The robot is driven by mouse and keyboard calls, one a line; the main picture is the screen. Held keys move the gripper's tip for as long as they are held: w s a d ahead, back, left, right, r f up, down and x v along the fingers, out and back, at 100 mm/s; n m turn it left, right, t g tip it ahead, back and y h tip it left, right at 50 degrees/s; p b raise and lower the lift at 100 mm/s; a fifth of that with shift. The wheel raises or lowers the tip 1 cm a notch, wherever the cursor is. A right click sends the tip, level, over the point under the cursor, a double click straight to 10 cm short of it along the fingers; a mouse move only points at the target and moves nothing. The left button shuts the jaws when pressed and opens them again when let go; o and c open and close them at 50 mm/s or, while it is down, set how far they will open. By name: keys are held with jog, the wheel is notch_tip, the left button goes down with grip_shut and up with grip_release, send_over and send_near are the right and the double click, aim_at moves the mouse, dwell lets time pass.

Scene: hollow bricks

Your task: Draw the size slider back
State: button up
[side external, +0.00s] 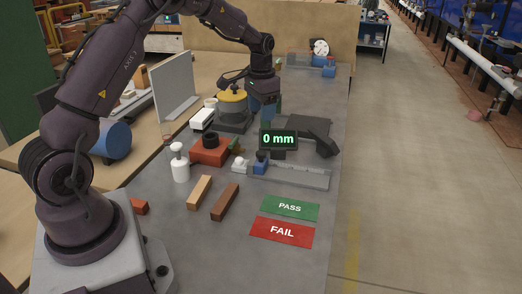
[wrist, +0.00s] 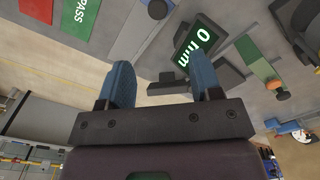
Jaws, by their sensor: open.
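A blue slider block (side external: 261,165) sits near the left end of a grey rail (side external: 305,178) on the table. A dark display (side external: 278,140) reading "0 mm" stands just behind it. In the wrist view part of the grey rail (wrist: 134,30) shows at the top, with a bit of blue (wrist: 157,8) at the frame edge and the display (wrist: 197,40) to its right. My gripper (side external: 264,108) is above and behind the display, apart from the slider. In the wrist view my gripper's (wrist: 162,80) blue fingers are spread with nothing between them.
Green PASS (side external: 290,208) and red FAIL (side external: 282,232) plates lie in front of the rail. A tan bar (side external: 199,193), a brown bar (side external: 225,202), a white bottle (side external: 180,165) and a red block (side external: 210,150) stand to the left. A dark device (side external: 318,135) is right of the display.

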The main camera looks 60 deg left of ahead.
aim_at(261, 152)
notch_tip(261, 152, down, 13)
jog(key=shift+s+d+f, duration=0.1)
jog(key=shift+s, duration=0.05)
dwell(0.4)
grip_shut()
jog(key=w+d, duration=1)
jog(key=d, duration=0.1)
jog(key=shift+w, duration=0.4)
grip_release()
jog(key=shift+a, duration=0.1)
